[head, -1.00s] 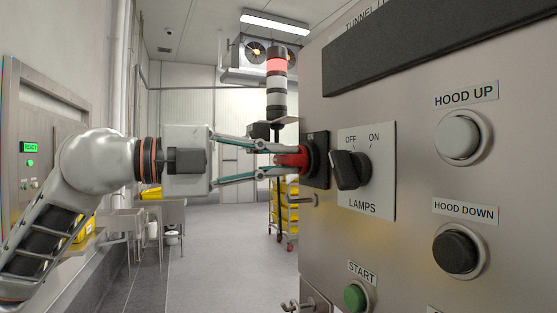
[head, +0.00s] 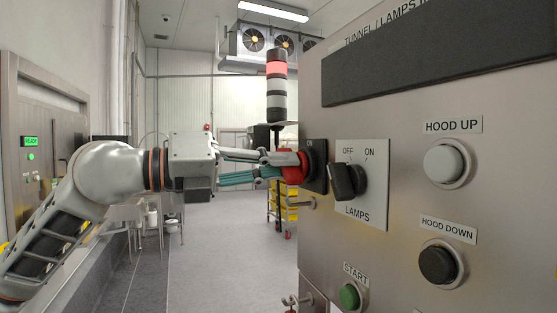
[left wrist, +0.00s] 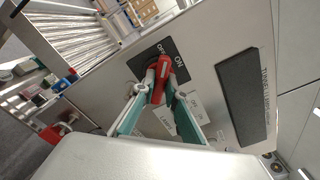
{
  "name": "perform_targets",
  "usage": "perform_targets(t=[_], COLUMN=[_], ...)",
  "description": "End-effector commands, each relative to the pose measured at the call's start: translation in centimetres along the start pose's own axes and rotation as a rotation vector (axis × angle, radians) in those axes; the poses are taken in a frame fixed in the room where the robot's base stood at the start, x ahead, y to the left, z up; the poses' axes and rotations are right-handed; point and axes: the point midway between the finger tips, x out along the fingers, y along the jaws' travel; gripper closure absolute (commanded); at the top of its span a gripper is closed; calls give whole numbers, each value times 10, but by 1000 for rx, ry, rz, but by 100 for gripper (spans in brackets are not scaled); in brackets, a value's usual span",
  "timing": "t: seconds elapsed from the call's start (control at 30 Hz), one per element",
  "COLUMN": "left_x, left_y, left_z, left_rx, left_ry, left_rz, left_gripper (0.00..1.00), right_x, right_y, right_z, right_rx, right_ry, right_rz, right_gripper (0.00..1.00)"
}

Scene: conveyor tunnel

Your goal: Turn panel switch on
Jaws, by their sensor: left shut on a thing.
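The panel switch is a red rotary handle (head: 292,170) on a black plate (head: 314,150) at the left edge of the steel panel. In the left wrist view the fingers close around the handle (left wrist: 164,70) from both sides. The fingers hide part of the handle. My right gripper is not in view.
A black lamps knob (head: 347,182) stands out just right of the switch. The hood up (head: 444,163), hood down (head: 438,263) and start (head: 349,296) buttons are farther right and below. A signal tower (head: 277,85) with a red light stands behind. The aisle floor (head: 215,240) is clear.

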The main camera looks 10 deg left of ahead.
Motion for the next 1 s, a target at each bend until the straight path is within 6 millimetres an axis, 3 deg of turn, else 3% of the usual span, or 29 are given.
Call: perform_targets(t=[0.6, 1.0], left_x=[0, 0], left_y=[0, 1], left_z=[-1, -1], left_rx=[570, 799], left_ry=[3, 3], left_rz=[0, 0], left_gripper=[100, 100], right_x=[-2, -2], right_y=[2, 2], right_z=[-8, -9], right_rx=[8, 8], right_ry=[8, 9], right_rz=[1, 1], right_gripper=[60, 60])
